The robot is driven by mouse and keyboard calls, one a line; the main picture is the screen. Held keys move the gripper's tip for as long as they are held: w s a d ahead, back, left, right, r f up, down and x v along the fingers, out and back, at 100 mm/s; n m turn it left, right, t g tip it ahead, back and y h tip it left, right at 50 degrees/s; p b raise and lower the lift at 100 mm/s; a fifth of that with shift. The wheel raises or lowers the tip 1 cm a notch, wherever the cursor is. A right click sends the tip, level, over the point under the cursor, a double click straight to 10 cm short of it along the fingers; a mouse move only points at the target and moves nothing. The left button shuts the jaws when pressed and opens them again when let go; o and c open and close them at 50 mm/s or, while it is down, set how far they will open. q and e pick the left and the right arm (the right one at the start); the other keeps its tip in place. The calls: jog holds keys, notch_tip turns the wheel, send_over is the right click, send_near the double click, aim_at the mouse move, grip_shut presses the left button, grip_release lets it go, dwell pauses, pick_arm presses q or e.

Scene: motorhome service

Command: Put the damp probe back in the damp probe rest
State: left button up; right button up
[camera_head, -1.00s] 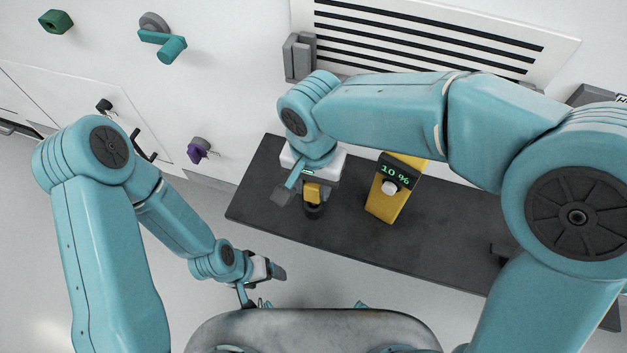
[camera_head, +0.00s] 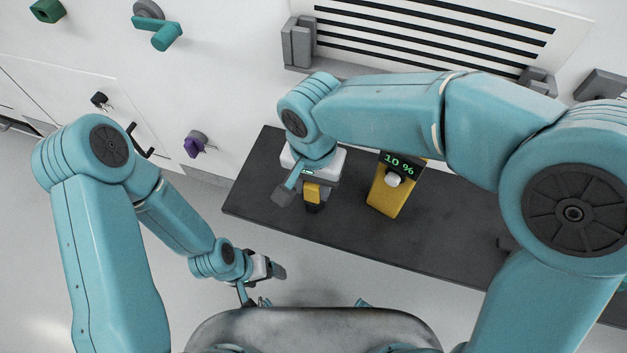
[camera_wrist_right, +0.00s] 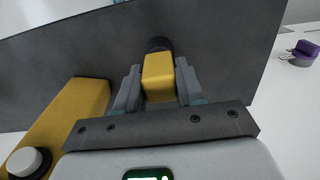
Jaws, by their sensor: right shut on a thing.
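The damp probe shows as a yellow block (camera_head: 312,192) in my right gripper (camera_head: 297,193), over the dark bench. The wrist view shows the yellow block (camera_wrist_right: 159,77) between the two grey fingers of the right gripper (camera_wrist_right: 160,85), which are shut on it. A black round part (camera_wrist_right: 159,43) shows just past its far end; I cannot tell whether this is the probe's own tip or the damp probe rest. No other rest is clearly seen. My left gripper (camera_head: 270,270) is low at the left, away from the bench; its finger gap is unclear.
A yellow meter (camera_head: 384,195) with a "10 %" display and a white knob stands right of the probe on the dark bench (camera_head: 265,200). A vent (camera_head: 430,40), grey brackets, a teal handle (camera_head: 165,37) and a purple knob (camera_head: 193,147) are on the wall. The bench front is clear.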

jog(key=o, duration=1.1)
jog(key=shift+f, duration=0.1)
notch_tip(320, 180, up, 16)
jog(key=shift+s+r+p, duration=0.1)
jog(key=shift+r+p, duration=0.1)
jog(key=shift+p, duration=0.5)
jog(key=shift+r, duration=0.1)
